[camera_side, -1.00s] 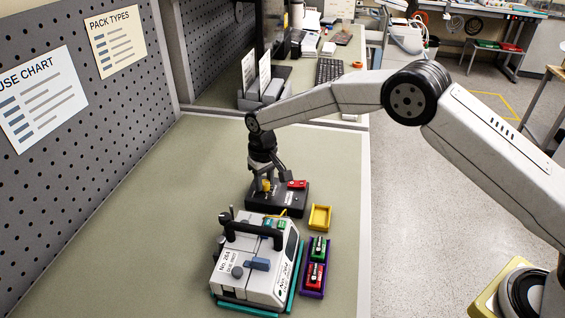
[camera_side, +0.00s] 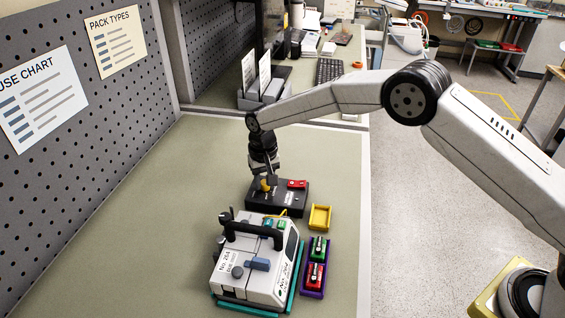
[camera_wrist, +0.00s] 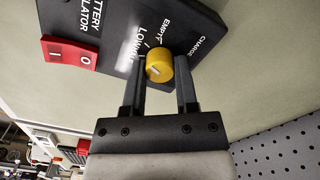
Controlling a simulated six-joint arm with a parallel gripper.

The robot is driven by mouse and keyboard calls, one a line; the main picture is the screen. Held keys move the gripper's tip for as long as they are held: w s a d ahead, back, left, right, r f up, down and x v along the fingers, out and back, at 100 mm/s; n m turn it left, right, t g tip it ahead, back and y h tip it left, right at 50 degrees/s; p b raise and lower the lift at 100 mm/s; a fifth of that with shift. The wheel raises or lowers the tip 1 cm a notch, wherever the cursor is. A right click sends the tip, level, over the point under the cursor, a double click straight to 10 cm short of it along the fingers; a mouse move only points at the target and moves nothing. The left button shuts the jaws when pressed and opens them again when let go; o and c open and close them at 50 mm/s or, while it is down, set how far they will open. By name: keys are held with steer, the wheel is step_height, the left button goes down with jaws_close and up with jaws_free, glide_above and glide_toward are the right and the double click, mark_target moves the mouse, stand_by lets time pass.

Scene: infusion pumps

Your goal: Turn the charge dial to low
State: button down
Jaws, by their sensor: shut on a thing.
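The yellow charge dial (camera_wrist: 159,67) sits on the black box (camera_wrist: 118,42), beside the labels "LOW" and "EMPTY" and near "CHARGE". In the side view, the dial (camera_side: 265,186) is partly covered by my wrist on the left part of the box (camera_side: 287,204). My gripper (camera_wrist: 163,76) is shut on the dial, with one finger on each side. A pale line marks the dial's face. It seems to lie toward the lettering, but I cannot tell exactly which mark it meets. In the side view, my gripper (camera_side: 266,180) points down at the dial.
A red I/O switch (camera_wrist: 69,52) is on the same box. The mat to the left is clear.

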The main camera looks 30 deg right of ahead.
steer(key=shift+c, duration=1.8)
jaws_free()
steer(key=shift+r, duration=3.9)
steer(key=shift+d, duration=0.1)
steer(key=shift+s+d+r, duration=0.2)
steer(key=shift+s+d, duration=0.05)
steer(key=shift+d, duration=0.1)
steer(key=s+d+t, duration=0.1)
steer(key=s+d, duration=0.4)
steer(key=s, duration=0.4)
steer(key=s+d+n, duration=0.1)
steer(key=s+d, duration=0.4)
steer(key=s, duration=0.5)
steer(key=s+d+n+t, duration=0.1)
steer(key=s+d, duration=0.4)
steer(key=s, duration=0.4)
steer(key=shift+s+d+r+t, duration=0.25)
steer(key=shift+s+d+t, duration=0.05)
